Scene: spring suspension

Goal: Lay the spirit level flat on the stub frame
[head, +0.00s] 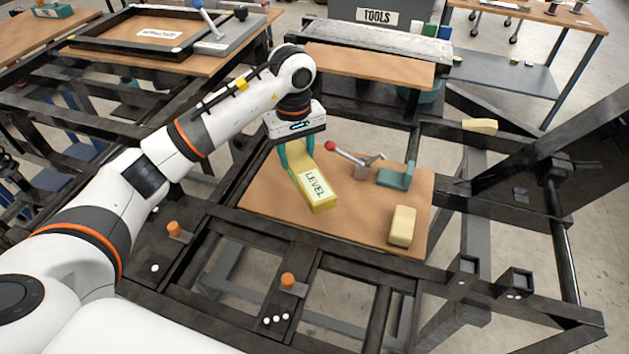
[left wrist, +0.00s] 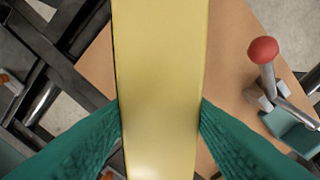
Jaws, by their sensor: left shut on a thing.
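The spirit level (head: 318,191) is a yellow bar with a white label reading LEVEL. My left gripper (head: 296,158), with teal fingers, is shut on it near its far end. In the left wrist view the level (left wrist: 160,80) runs between the two teal fingers and fills the middle. The level is over the brown board in the black frame; I cannot tell whether it touches the board. Which part is the stub frame is not clear; dark frame beams (head: 340,259) lie in front of the board. My right gripper is not in view.
On the brown board (head: 270,197) are a red-knobbed lever clamp (head: 362,167), a teal bracket (head: 396,177) and a pale yellow block (head: 402,226). Orange-capped posts (head: 288,281) stand on the front beams. A grey TOOLS box (head: 377,17) is at the back.

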